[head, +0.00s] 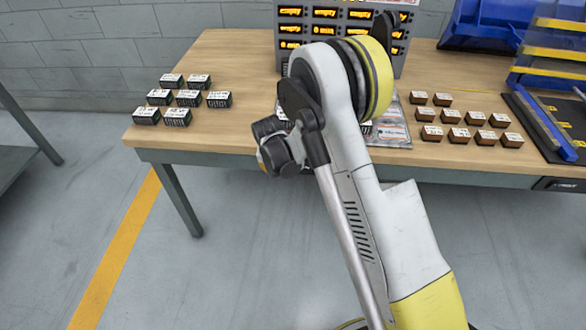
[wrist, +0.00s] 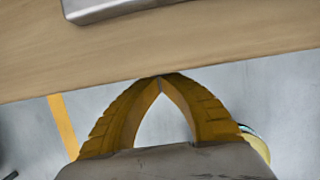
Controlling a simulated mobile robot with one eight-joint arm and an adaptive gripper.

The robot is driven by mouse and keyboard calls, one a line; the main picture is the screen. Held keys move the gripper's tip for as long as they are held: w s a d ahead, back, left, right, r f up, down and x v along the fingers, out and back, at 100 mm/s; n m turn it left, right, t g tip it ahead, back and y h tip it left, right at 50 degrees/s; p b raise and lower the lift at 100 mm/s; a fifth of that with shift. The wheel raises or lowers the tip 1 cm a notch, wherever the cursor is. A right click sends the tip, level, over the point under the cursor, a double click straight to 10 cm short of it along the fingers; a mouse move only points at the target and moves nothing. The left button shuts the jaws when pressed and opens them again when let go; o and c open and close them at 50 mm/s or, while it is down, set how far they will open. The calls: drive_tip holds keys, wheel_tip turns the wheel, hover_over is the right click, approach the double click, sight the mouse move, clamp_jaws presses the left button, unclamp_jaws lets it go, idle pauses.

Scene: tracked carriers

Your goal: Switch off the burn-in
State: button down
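A grey panel (head: 307,25) with rows of lit orange displays stands at the back of the workbench in the head view. Several displays read "empty"; a few show other text too small to read. My arm covers the panel's lower right part, and I cannot make out a switch on it. My gripper (wrist: 160,79) shows in the wrist view with its yellow fingertips touching and nothing between them. It is near the bench's front edge, apart from the panel. In the head view the fingers cannot be made out.
The wooden workbench (head: 235,60) holds dark labelled blocks (head: 189,98) at left and brown ones (head: 458,135) at right. A silvery tray (head: 392,137) lies in the middle, partly behind my arm; it also shows in the wrist view (wrist: 100,9). Blue bins (head: 480,25) stand at back right.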

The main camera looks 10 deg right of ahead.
drive_tip(key=shift+a+r+p, duration=0.2)
drive_tip(key=shift+r+p, duration=0.2)
drive_tip(key=shift+r, duration=0.45)
